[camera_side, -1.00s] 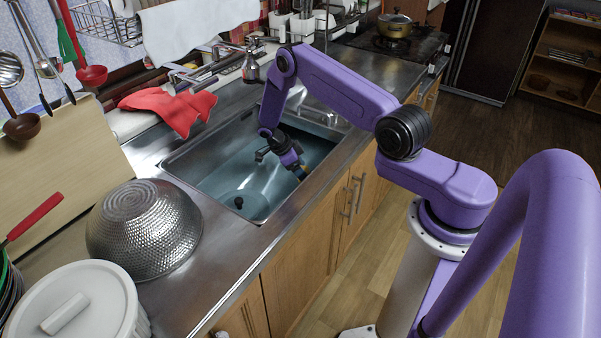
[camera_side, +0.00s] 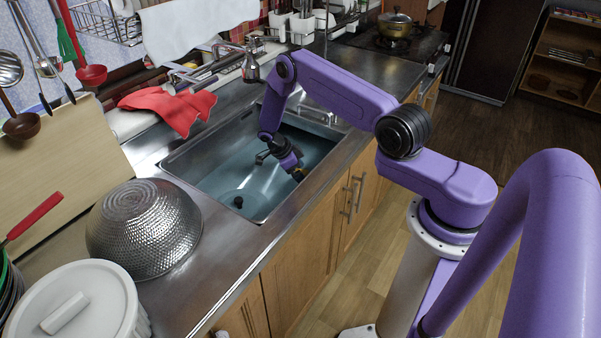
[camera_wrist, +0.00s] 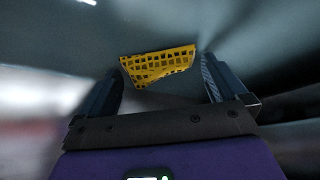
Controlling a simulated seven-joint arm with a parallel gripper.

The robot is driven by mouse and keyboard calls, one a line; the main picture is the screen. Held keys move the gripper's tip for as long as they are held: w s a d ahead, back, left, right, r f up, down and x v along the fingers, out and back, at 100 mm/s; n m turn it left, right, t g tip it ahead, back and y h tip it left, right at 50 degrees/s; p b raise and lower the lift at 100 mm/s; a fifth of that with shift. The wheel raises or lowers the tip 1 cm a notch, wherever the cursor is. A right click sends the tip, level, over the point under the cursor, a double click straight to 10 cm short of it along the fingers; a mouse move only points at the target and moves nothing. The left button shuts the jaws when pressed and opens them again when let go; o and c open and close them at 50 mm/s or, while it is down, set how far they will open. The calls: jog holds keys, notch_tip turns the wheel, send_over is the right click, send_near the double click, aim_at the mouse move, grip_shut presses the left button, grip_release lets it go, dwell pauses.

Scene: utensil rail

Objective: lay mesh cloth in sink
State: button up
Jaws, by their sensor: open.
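The mesh cloth (camera_wrist: 158,66) shows in the wrist view as a yellow, folded piece with a grid of holes. It lies on the grey-blue sink surface, ahead of my gripper (camera_wrist: 165,85). The two dark fingers are apart, and nothing is held between them. In the side view my gripper (camera_side: 296,172) is inside the sink (camera_side: 225,182), toward its right side. The cloth cannot be made out in the side view.
A red cloth (camera_side: 168,106) lies on the sink's back ledge. The tap (camera_side: 250,68) stands behind the sink. An upturned metal colander (camera_side: 145,232) sits on the counter left of the sink. The sink's left part around the drain (camera_side: 238,202) is clear.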

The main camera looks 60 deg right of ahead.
jog(key=v, duration=1.2)
jog(key=shift+r, duration=0.1)
jog(key=s+a+r+n+t, duration=0.2)
jog(key=s+a+r+n, duration=0.2)
jog(key=a+r+n, duration=0.45)
jog(key=s+a+r+n+t, duration=0.2)
jog(key=s+a+r+n, duration=0.1)
jog(key=a+r+n, duration=0.6)
jog(key=s+a+r+n+y, duration=0.1)
jog(key=s+r+n+y, duration=0.1)
jog(key=s+n, duration=0.9)
jog(key=s+r+n+y, duration=0.2)
jog(key=s+r+n, duration=0.2)
jog(key=s+n, duration=0.7)
jog(key=shift+s+a+y, duration=0.4)
jog(key=shift+s, duration=2.3)
